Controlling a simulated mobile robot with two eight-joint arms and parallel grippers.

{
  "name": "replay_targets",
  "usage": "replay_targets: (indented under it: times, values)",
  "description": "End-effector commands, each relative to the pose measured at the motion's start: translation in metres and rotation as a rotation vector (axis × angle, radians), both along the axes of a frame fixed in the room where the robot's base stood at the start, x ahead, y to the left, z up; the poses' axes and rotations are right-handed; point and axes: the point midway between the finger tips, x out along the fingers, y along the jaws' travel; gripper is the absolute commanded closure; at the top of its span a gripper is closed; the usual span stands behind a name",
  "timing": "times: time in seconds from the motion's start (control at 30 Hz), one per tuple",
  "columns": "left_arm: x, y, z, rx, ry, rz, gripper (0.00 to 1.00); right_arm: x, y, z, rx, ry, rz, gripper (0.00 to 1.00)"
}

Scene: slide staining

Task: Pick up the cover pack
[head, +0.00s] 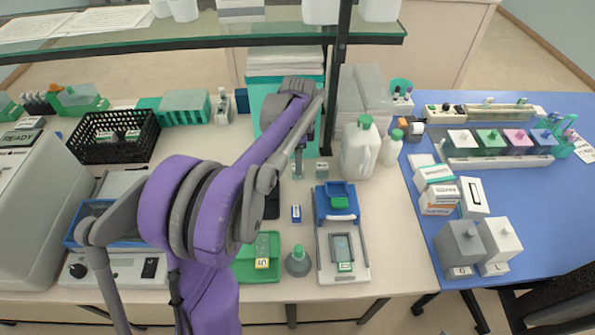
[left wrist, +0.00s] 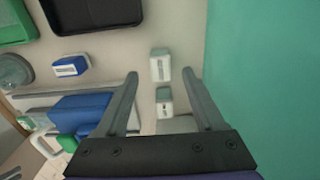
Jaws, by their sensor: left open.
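My left gripper (head: 298,160) points down over the bench beside the teal block, and its jaws are open and empty. Two small whitish boxes show between its fingers in the left wrist view (left wrist: 160,73). The farther-out pale box (left wrist: 160,62) lies near the fingertips, and a pale box with a green end (left wrist: 164,101) lies deeper between the fingers. I cannot tell for certain which is the cover pack. A small grey-green box (head: 322,170) shows right of the gripper in the head view. My right gripper is not in view.
A small blue box (head: 296,213) and a blue-and-white device (head: 338,245) stand nearer the front. A white jug (head: 358,150) stands to the right. The shelf post (head: 338,80) rises close to my arm. The teal block (left wrist: 265,80) borders the gripper.

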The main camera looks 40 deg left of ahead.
Motion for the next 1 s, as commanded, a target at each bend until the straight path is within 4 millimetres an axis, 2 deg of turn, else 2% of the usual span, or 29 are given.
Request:
replay_targets:
  times: [0.3,0.6,1.0]
  values:
    - [-0.002,0.002,-0.043,0.000,0.000,0.000,0.30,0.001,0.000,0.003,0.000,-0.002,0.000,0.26]
    - [-0.002,0.002,-0.047,0.000,0.000,0.000,0.30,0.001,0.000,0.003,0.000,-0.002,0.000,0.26]
    - [-0.002,0.002,-0.047,0.000,0.000,0.000,1.00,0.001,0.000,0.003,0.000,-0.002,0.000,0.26]
